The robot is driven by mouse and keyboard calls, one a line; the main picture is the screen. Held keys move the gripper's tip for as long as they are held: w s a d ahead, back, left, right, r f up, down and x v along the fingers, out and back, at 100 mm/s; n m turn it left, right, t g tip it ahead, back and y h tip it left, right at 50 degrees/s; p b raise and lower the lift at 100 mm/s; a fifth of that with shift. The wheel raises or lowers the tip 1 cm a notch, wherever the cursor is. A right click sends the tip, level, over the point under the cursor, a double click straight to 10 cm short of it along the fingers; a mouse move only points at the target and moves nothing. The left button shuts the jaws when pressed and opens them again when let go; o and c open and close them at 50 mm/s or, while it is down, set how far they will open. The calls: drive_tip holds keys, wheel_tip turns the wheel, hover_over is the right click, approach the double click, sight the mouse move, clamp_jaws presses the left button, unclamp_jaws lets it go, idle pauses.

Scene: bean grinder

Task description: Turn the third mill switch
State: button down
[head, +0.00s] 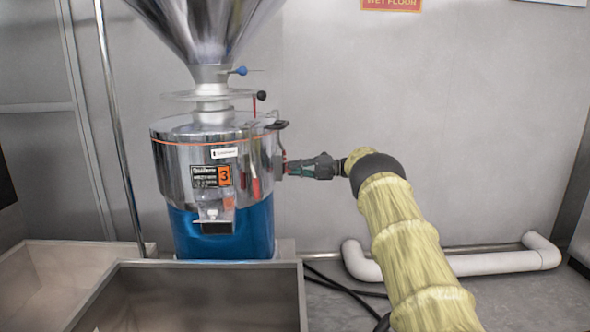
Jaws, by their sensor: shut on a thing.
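The third mill (174,165) stands left of centre in the head view, with a shiny steel drum, a blue base and an orange label (224,176) with a 3. My gripper (289,168) reaches in from the right, level with the drum's right side. Its fingers are shut at the side of the mill, where the switch is. The switch is small and mostly hidden by the fingers, so I cannot tell its position. My arm, in a yellow sleeve, runs from the lower right up to the gripper.
A steel funnel hopper (205,30) with a blue-knobbed lever (240,71) sits above the mill. Open bins (190,268) stand in front. A white pipe (500,262) and black cables lie low at the right.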

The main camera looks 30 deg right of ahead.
drive_tip(key=shift+m, duration=0.6)
drive_tip(key=c, duration=1.5)
unclamp_jaws()
drive_tip(key=shift+w, duration=0.1)
drive_tip(key=shift+d, duration=0.1)
drive_tip(key=v, duration=1.2)
drive_tip(key=shift+f, duration=0.1)
